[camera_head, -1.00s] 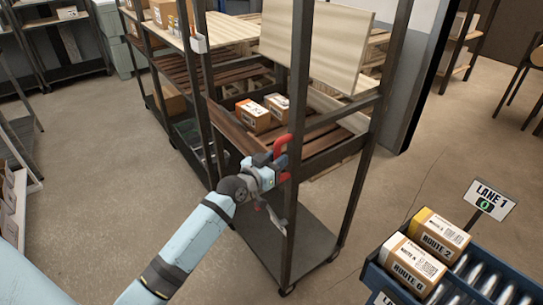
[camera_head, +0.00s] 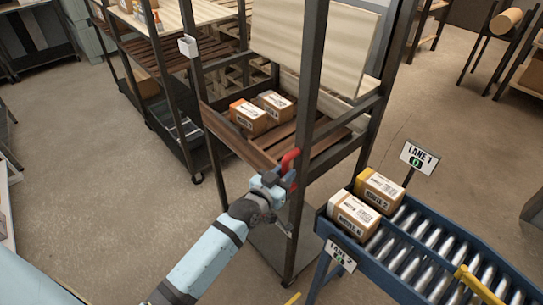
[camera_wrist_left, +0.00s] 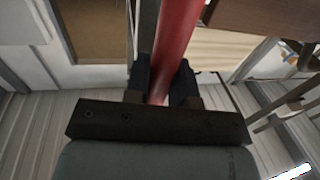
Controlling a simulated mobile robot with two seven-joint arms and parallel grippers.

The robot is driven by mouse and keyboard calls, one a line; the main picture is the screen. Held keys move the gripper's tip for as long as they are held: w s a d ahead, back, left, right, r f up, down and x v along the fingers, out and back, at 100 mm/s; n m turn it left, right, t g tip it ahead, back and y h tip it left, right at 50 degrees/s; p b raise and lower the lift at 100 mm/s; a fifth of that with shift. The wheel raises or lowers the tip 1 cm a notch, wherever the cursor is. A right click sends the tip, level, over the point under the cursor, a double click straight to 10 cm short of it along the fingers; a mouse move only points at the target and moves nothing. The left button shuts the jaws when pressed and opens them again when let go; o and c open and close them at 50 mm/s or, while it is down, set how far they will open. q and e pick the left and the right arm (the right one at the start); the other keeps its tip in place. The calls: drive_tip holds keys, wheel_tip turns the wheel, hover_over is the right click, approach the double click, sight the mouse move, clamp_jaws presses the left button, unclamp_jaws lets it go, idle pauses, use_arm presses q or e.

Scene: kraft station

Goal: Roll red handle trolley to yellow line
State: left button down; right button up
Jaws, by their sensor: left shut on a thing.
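The trolley is a tall dark metal frame (camera_head: 303,110) on casters, with a tilted wooden shelf and a low grey deck. Its red handle (camera_head: 290,160) sits on the near post. My left gripper (camera_head: 280,178) is shut around this handle; in the left wrist view the red bar (camera_wrist_left: 175,45) runs between the two dark fingers (camera_wrist_left: 165,88). A short yellow strip (camera_head: 292,298), possibly the yellow line, shows on the floor at the bottom edge, near the trolley's front caster. Most of it is out of view. My right gripper is not in view.
Two cartons (camera_head: 250,116) lie on the trolley shelf. Another rack (camera_head: 165,85) stands behind left. Floor at the left (camera_head: 110,200) is clear.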

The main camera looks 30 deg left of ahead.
use_arm(q)
drive_tip(key=d, duration=0.1)
drive_tip(key=s+d+p, duration=0.1)
drive_tip(key=d, duration=0.1)
drive_tip(key=shift+s+d, duration=0.25)
drive_tip(key=shift+d, duration=0.15)
drive_tip(key=shift+f, duration=0.1)
drive_tip(key=c, duration=1.1)
unclamp_jaws()
drive_tip(key=shift+d, duration=0.1)
drive_tip(key=shift+o, duration=0.6)
drive_tip(key=shift+s, duration=0.1)
drive_tip(key=s+a+b, duration=0.1)
drive_tip(key=s+a, duration=0.1)
drive_tip(key=s, duration=1.1)
drive_tip(key=shift+s+a+b, duration=0.25)
drive_tip(key=shift+a+b, duration=0.05)
drive_tip(key=shift+b, duration=0.1)
